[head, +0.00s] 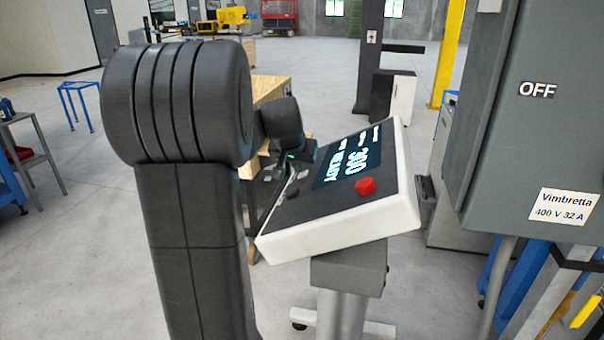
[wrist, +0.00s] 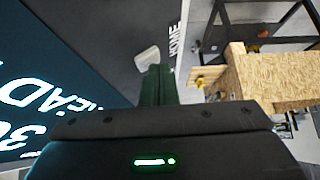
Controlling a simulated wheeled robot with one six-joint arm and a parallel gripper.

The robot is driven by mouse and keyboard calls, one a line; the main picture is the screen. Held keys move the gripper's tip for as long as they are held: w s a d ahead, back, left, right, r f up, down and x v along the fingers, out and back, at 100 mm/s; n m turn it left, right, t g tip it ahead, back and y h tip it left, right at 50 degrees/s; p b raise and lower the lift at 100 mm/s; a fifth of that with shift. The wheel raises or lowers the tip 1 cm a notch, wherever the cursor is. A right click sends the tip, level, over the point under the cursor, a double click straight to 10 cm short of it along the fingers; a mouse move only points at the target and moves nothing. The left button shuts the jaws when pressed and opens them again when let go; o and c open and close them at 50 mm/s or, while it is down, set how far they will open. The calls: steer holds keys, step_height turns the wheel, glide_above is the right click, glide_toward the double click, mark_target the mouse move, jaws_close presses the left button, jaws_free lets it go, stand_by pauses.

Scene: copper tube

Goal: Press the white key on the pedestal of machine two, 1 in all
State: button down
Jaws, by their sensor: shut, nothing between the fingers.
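The pedestal's tilted control panel (head: 330,225) has a white frame, a lit screen (head: 345,158) and a red button (head: 365,186). In the wrist view a white key (wrist: 147,58) stands on the dark panel face, near the printed word HOME. My gripper (wrist: 158,72) is shut and empty, its fingertips just beside the white key in the picture. I cannot tell whether they touch it. The screen (wrist: 40,110) shows at left in the wrist view. In the head view my arm partly hides the panel's left side, and small pale keys (head: 291,190) show there.
A grey cabinet (head: 535,150) marked OFF and Vimbretta stands close on the right. A wooden crate (wrist: 265,80) lies beyond the panel. A blue stool (head: 78,100) and a workbench (head: 35,140) are at left. Open floor (head: 80,260) lies at lower left.

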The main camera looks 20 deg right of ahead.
steer(key=shift+f, duration=0.15)
stand_by(0.4)
steer(key=shift+w+a+r+p, duration=0.1)
steer(key=shift+a+r+p, duration=0.1)
steer(key=shift+r, duration=0.2)
steer(key=shift+w+a+r+p, duration=0.1)
steer(key=shift+r+p, duration=0.1)
steer(key=shift+r, duration=0.2)
steer(key=shift+w+a+r+p, duration=0.25)
steer(key=shift+a+r+p, duration=0.15)
steer(key=shift+r, duration=0.3)
steer(key=shift+w+a+r+p, duration=0.25)
steer(key=shift+r+p, duration=0.25)
steer(key=shift+r, duration=0.25)
steer(key=shift+w+a+r+p, duration=0.25)
steer(key=shift+a+r+p, duration=0.15)
steer(key=shift+r, duration=0.3)
steer(key=shift+r, duration=0.1)
